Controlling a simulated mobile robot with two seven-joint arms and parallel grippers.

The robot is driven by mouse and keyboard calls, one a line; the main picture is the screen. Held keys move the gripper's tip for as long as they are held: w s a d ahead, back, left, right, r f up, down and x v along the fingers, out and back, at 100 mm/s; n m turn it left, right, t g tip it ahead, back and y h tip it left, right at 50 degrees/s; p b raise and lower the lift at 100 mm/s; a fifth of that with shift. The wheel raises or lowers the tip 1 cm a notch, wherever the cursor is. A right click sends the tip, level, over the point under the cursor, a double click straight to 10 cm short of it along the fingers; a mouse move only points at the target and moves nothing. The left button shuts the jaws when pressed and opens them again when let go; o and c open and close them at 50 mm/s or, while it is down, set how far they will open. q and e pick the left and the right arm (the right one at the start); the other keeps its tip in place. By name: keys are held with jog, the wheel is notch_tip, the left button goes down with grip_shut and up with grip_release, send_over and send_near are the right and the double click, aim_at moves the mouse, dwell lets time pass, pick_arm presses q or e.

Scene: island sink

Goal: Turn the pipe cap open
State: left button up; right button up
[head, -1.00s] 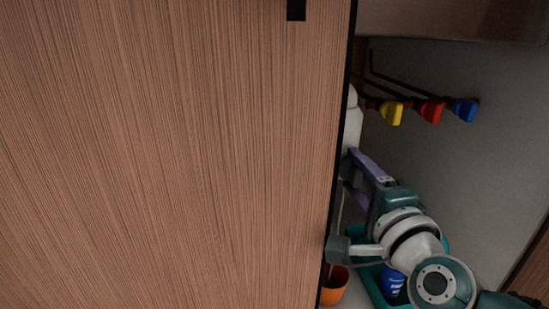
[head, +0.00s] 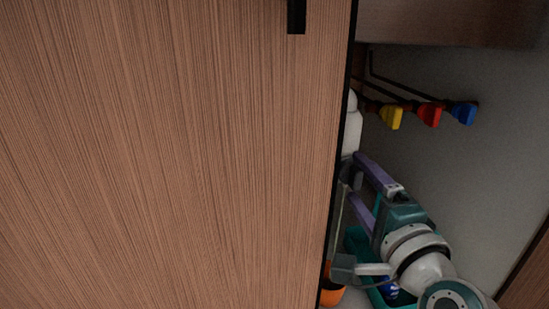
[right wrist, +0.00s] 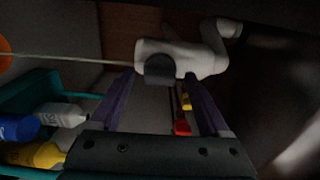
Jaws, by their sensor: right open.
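A white drain pipe (right wrist: 205,60) with a round dark grey cap (right wrist: 159,69) shows in the right wrist view. The white pipe (head: 352,130) is partly hidden by the cabinet door in the head view. My right gripper (head: 356,178) is inside the cabinet with its two purple fingers spread and nothing held. In the right wrist view the fingertips (right wrist: 160,80) point towards the cap, which appears between them. I cannot tell whether they touch it. My left gripper is not in view.
A wooden cabinet door (head: 170,160) fills the left. Yellow (head: 391,117), red (head: 429,114) and blue (head: 464,112) valve handles are on the back wall. A teal bin (right wrist: 35,90) with several bottles and an orange container (head: 331,294) are low down.

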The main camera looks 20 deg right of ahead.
jog(key=p+v, duration=0.2)
jog(key=v, duration=0.6)
